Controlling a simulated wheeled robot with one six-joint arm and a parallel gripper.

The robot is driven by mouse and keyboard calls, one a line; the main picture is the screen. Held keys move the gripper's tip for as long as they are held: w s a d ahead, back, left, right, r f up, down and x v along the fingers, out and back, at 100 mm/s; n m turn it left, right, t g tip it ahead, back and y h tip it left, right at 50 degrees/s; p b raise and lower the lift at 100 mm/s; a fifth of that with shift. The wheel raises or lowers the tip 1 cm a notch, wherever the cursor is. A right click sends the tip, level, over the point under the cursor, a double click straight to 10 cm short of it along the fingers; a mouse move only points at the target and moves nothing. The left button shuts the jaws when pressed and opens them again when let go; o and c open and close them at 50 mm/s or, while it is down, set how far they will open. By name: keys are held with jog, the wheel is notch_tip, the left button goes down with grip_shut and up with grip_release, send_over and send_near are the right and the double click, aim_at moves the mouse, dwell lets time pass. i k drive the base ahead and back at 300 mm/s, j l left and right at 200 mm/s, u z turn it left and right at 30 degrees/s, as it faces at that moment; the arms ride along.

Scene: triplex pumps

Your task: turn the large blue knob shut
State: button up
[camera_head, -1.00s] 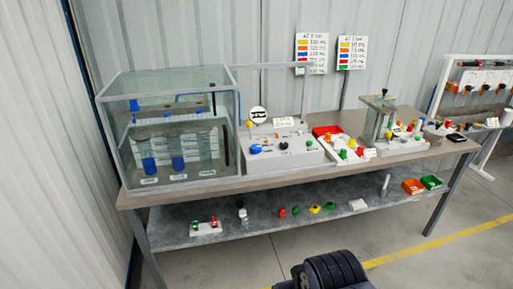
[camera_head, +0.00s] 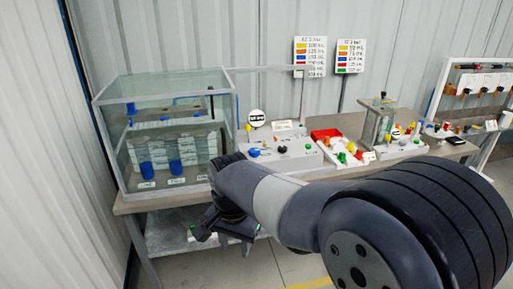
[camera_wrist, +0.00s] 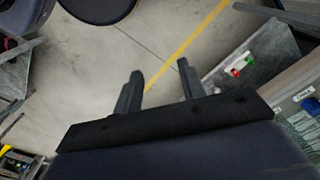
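The large blue knob (camera_head: 254,152) sits on the left part of the sloped grey control box (camera_head: 291,160) on the bench, in the head view. A dark knob and a small green one are to its right on the same box. My gripper (camera_head: 222,237) is in front of the bench's front edge, below and to the left of the knob and apart from it. In the wrist view my gripper (camera_wrist: 160,68) has its two fingers spread with nothing between them, over the floor. The large blue knob is not seen in the wrist view.
A glass tank (camera_head: 170,135) with blue items stands left of the box. A red tray (camera_head: 328,134) and a clear-walled unit (camera_head: 376,125) stand to the right. My arm hides much of the lower shelf. The wrist view shows the shelf (camera_wrist: 262,50) with red and green pieces.

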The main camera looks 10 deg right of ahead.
aim_at(255, 152)
jog(key=i+l+z, duration=0.1)
jog(key=i+z, duration=0.3)
jog(key=i, duration=1.1)
jog(key=i+j, duration=0.3)
jog(key=i+l+z, duration=0.05)
jog(key=i, duration=0.05)
